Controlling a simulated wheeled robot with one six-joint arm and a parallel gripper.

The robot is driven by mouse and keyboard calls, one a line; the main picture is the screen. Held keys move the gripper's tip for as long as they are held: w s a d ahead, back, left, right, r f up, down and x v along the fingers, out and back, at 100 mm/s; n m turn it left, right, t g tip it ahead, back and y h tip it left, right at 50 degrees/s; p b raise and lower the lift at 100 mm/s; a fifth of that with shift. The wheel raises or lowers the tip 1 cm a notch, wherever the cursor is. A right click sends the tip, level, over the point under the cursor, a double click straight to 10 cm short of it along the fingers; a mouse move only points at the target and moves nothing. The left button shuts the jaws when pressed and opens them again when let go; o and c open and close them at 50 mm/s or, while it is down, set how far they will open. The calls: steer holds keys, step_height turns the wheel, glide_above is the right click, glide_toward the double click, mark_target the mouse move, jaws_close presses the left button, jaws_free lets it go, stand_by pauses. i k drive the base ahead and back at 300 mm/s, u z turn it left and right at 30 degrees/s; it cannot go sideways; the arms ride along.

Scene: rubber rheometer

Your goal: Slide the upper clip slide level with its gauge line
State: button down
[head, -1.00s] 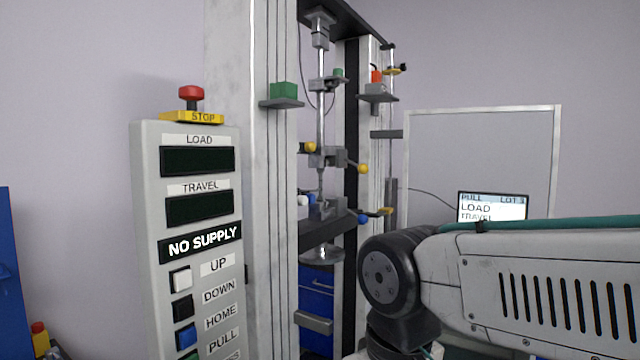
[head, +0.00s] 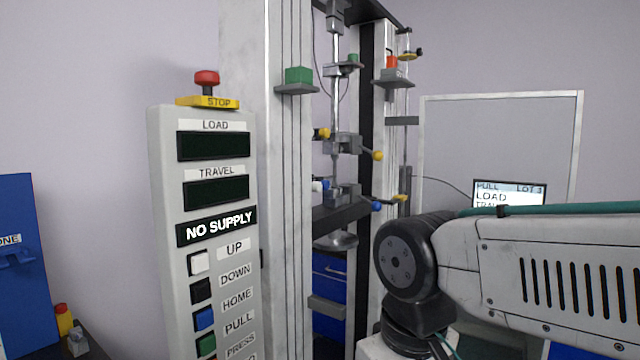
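The testing frame stands in the middle of the head view, with grey columns. A rod hangs in it, with an upper clamp with yellow knobs (head: 345,143) and a lower clamp with blue and white knobs (head: 343,194). On the right column are a grey bracket with a red block (head: 393,76), a small yellow-and-black piece (head: 411,54) and a lower yellow-tipped lever (head: 400,198). I cannot tell which small piece is the upper clip slide, and no gauge line is legible. My gripper is out of view; only my arm's links show at right.
A control panel (head: 165,200) stands close at left, its screen reading NO SUPPLY, with a red stop button (head: 206,79) on top. A green block (head: 298,75) sits on a left-column bracket. A display (head: 510,193) and a framed panel (head: 500,95) stand behind my arm. A blue cabinet (head: 25,270) is far left.

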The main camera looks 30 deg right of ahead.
mark_target(319, 134)
steer(key=u, duration=0.25)
steer(key=k, duration=0.7)
steer(key=u, duration=0.6)
steer(key=k, duration=0.5)
steer(key=z, duration=0.7)
steer(key=i, duration=0.65)
steer(key=z, duration=0.5)
steer(key=i, duration=0.75)
steer(key=u, duration=0.25)
